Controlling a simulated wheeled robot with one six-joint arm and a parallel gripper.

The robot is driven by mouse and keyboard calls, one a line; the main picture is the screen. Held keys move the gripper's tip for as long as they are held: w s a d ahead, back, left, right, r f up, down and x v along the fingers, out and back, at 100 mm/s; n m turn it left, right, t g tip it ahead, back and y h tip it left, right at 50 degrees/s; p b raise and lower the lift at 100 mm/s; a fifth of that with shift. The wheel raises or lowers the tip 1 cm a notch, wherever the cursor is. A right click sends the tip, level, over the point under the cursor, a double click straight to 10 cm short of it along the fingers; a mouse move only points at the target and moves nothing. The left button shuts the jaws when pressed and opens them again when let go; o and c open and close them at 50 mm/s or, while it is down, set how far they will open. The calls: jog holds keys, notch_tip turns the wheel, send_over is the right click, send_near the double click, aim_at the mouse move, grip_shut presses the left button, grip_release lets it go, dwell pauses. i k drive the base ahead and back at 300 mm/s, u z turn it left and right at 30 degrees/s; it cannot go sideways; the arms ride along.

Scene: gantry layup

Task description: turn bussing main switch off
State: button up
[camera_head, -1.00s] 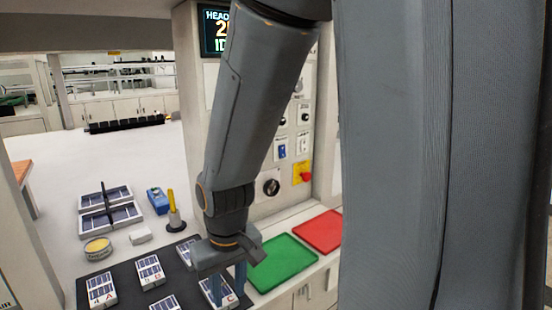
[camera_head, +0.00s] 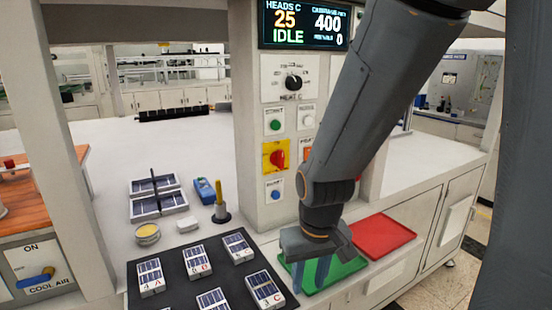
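A red rotary handle on a yellow plate (camera_head: 276,156) is on the front of the white control column; its label is too small to read, so I cannot tell if it is the bussing main switch. The handle looks roughly upright or slightly tilted. A black rotary knob (camera_head: 293,83) sits on a dial plate above it. My gripper (camera_head: 309,274) points down over the green tray (camera_head: 345,268), in front of and below the panel. Its two fingers are apart with nothing seen between them. My arm hides the right part of the panel.
A green button (camera_head: 275,125) and a blue button (camera_head: 275,190) flank the yellow plate. The display (camera_head: 305,24) reads IDLE. A black mat (camera_head: 180,280) with several cell cards, a yellow-handled tool (camera_head: 220,208) and a red tray (camera_head: 382,238) are on the bench. A COOL AIR valve (camera_head: 35,277) is at the left.

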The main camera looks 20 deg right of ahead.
aim_at(277, 158)
jog(key=k, duration=1.2)
jog(key=u, duration=0.3)
jog(key=i, duration=0.8)
jog(key=u, duration=0.1)
